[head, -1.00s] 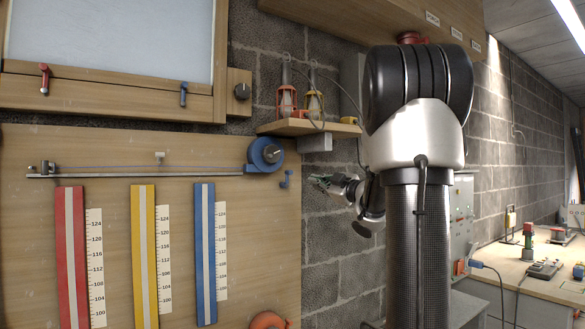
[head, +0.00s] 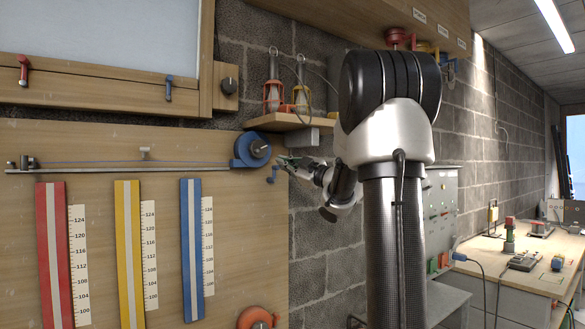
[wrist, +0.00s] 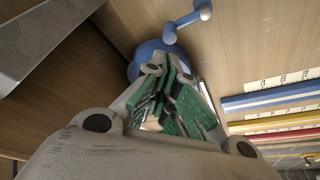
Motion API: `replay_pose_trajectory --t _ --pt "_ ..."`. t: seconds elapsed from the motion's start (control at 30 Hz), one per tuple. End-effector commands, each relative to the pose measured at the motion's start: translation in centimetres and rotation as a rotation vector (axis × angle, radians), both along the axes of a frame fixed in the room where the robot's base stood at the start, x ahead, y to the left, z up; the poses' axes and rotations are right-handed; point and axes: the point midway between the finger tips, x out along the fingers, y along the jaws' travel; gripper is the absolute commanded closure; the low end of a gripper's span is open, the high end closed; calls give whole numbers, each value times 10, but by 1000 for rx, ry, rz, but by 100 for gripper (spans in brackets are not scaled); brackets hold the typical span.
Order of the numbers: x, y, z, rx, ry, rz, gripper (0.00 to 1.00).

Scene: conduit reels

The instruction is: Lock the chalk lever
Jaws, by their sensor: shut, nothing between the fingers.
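The blue chalk reel (head: 252,150) is mounted at the right end of the long metal rail in the head view. A small blue lever (head: 273,175) sticks out from the board just below and right of it. My gripper (head: 287,161) is beside the lever, at its upper right. In the wrist view the blue lever (wrist: 187,22), with its pale round knob, stands beyond the fingertips and apart from them. The blue reel (wrist: 146,55) is partly hidden behind my gripper (wrist: 166,78). The green-padded fingers are shut and empty.
A wooden shelf (head: 284,122) with a red lantern (head: 273,97) and a yellow lantern (head: 301,99) is close above my gripper. An orange reel (head: 258,319) sits low on the board. Red, yellow and blue strips (head: 192,250) hang left.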

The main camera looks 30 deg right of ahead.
Motion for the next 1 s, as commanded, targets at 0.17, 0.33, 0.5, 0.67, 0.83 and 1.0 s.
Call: replay_pose_trajectory --t 0.17,0.33,0.5,0.67,0.83,1.0 --pt "27 8 6 1 1 1 100" --pt "39 11 9 1 2 0 100" --pt "42 11 10 0 1 -1 100" --pt "42 11 10 0 1 -1 100" --pt "41 11 10 9 1 -1 100" --pt "42 8 11 47 2 -1 100"
